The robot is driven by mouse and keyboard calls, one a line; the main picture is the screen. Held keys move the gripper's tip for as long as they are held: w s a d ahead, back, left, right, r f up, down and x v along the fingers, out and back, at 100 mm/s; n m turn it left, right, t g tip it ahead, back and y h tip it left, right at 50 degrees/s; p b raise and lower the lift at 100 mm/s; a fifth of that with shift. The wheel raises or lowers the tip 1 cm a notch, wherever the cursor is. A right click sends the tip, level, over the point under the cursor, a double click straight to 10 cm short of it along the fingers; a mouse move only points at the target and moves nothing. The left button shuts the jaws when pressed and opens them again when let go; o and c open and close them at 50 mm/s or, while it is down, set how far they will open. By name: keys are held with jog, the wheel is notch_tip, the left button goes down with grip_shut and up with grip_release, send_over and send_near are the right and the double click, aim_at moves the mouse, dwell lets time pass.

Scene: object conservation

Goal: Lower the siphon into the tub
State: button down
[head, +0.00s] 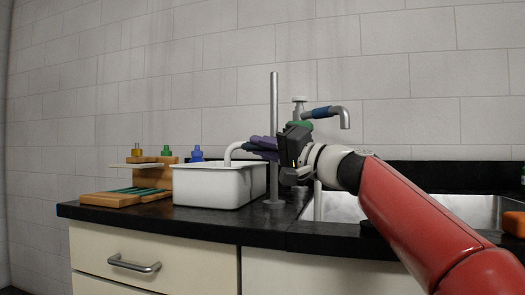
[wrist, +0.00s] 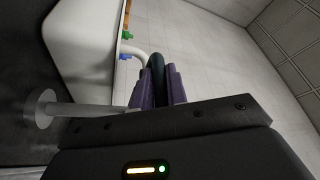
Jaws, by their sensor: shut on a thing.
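The white tub (head: 215,187) stands on the dark counter, left of the metal post. Its wall also shows at the upper left of the wrist view (wrist: 85,50). My gripper (head: 258,146) reaches in from the right with purple fingers, just above the tub's right end. In the wrist view the fingers (wrist: 160,85) are shut on the dark grip of the siphon (wrist: 157,68). The siphon's white bent tube (head: 232,150) arches left from the fingers and down behind the tub's near rim. Its lower end is hidden, so I cannot tell how deep it sits.
A metal post (head: 274,110) on a round base stands close to the tub's right side and my fingers. A tap (head: 335,112) and sink (head: 345,207) lie to the right. A wooden rack (head: 155,177) with coloured-top bottles stands left of the tub.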

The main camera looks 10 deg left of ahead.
jog(key=shift+f, duration=0.4)
jog(key=c, duration=1.4)
grip_release()
jog(key=shift+w, duration=0.1)
jog(key=shift+r, duration=0.1)
jog(key=b+v, duration=0.2)
jog(key=v, duration=0.5)
jog(key=shift+s+d, duration=0.2)
jog(key=shift+d, duration=0.15)
